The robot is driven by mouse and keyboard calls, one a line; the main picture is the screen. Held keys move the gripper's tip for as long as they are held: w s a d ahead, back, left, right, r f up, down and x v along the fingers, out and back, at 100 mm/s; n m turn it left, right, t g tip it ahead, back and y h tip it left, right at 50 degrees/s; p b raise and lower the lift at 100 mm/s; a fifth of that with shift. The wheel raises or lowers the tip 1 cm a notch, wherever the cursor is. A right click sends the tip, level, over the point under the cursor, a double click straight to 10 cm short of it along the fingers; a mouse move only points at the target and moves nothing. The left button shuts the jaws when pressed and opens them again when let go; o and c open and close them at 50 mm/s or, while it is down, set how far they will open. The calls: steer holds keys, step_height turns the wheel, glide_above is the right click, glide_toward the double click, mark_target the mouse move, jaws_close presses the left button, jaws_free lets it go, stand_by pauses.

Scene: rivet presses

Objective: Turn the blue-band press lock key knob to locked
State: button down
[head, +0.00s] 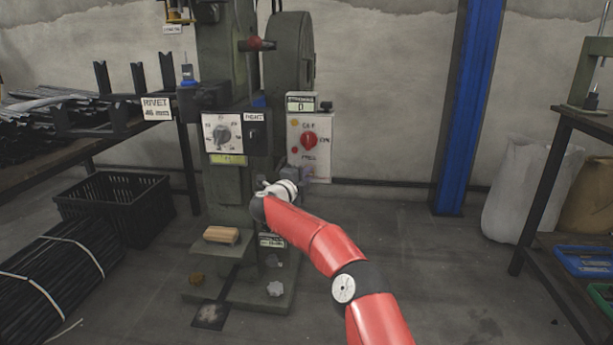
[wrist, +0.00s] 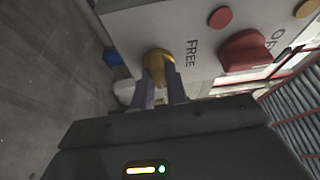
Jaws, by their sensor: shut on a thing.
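The press (head: 230,185) stands ahead in the head view, with a small blue patch (head: 259,102) on its column. Its white control panel (head: 295,158) carries a red knob (head: 309,139) and also shows in the wrist view (wrist: 140,22). A brass-coloured key knob (wrist: 157,58) sits low on the panel beside the word FREE. My gripper (wrist: 161,88) is shut on this key knob, its purple fingers on either side. In the head view my gripper (head: 306,174) is at the panel's lower part, where the key knob cannot be made out.
A black crate (head: 115,205) and bundled rods (head: 60,275) lie on the left. A blue post (head: 462,110) stands right of the press. A workbench (head: 575,125) is at the far right. The floor between post and press is clear.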

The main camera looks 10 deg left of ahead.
steer(key=shift+m, duration=0.4)
steer(key=c, duration=1.4)
jaws_free()
steer(key=v, duration=0.7)
steer(key=shift+s+a+b, duration=0.2)
steer(key=shift+s+b, duration=0.1)
steer(key=shift+s, duration=0.05)
